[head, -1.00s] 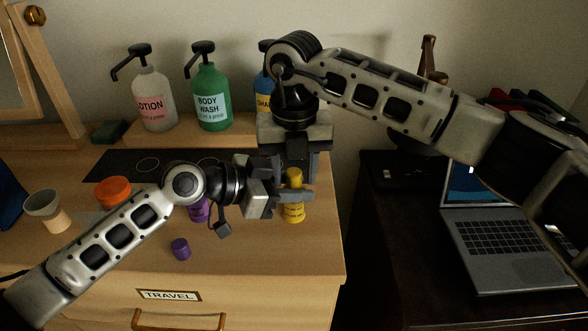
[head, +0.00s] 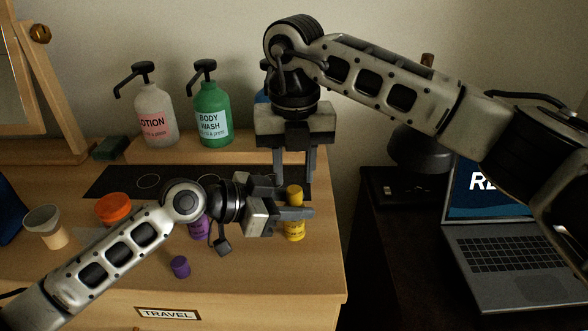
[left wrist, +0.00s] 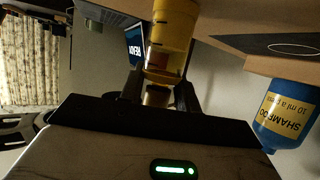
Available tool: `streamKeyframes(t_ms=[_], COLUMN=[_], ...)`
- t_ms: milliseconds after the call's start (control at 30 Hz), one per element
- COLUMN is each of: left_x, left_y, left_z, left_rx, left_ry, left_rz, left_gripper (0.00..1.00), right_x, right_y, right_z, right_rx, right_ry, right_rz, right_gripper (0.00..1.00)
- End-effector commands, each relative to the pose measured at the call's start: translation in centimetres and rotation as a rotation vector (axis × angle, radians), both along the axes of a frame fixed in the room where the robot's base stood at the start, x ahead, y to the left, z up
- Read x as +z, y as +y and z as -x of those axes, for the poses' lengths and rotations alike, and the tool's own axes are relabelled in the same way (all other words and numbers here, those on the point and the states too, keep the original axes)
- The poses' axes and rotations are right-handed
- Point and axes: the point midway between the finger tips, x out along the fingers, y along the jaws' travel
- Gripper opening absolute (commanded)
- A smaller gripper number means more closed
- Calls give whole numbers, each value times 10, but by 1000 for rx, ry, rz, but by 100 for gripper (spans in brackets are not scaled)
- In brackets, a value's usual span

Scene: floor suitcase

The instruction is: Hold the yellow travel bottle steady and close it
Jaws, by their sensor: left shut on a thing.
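The yellow travel bottle (head: 295,231) stands upright near the dresser's right edge. Its yellow cap (head: 295,192) shows in line above it; the join is hidden behind a finger of my left gripper (head: 296,213). That gripper is shut on the bottle from the left. In the left wrist view the yellow bottle (left wrist: 173,35) is between the fingers, and that picture is upside down. My right gripper (head: 295,180) points down from above, its two fingers apart with nothing held between them, their tips just above or around the cap.
A lotion bottle (head: 154,115), a green body wash bottle (head: 213,110) and a blue shampoo bottle (left wrist: 287,112) stand at the back. A purple bottle (head: 199,228), a loose purple cap (head: 180,267) and an orange lid (head: 113,207) are left. A laptop (head: 500,255) is right.

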Motion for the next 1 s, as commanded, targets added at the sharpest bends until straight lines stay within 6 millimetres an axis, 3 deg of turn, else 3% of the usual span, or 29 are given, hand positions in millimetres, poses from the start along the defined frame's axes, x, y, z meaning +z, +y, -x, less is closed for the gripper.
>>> streamKeyframes(t_ms=[300, 600, 767, 1000], left_x=[-3, -3, -3, -3], left_y=[0, 0, 0, 0], left_z=[1, 1, 1, 1], left_rx=[-3, -3, -3, -3], left_ry=[6, 6, 6, 6], left_rz=[-3, -3, -3, -3], left_gripper=[0, 0, 0, 0], right_x=[33, 34, 27, -9], right_y=[0, 0, 0, 0], right_z=[-1, -1, -1, -1], right_rx=[269, 293, 292, 291], right_ry=[-3, 0, 1, 2], right_rz=[2, 1, 0, 2], right_gripper=[33, 33, 33, 33])
